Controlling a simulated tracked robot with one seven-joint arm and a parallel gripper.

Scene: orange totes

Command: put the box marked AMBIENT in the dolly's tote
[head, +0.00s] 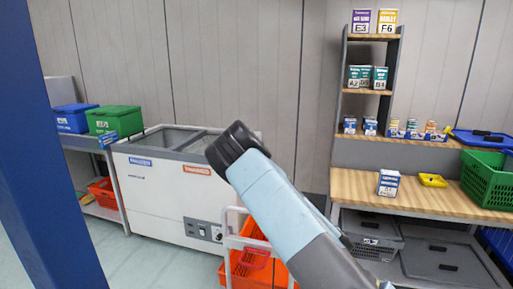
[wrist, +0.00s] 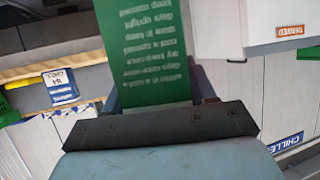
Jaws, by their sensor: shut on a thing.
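My gripper (wrist: 157,98) is shut on a green box (wrist: 150,45) in the wrist view. White upside-down print covers the box's visible face; I cannot read AMBIENT on it. In the head view my gripper and the held box are hidden behind my arm, which reaches up in front of a white chest freezer. An orange tote (head: 242,273) stands low in a white-framed cart (head: 229,243), partly hidden by my arm; this looks like the dolly.
Shelves above hold several small boxes. The chest freezer (head: 158,200) stands left of the cart. A blue post (head: 45,150) crosses the left.

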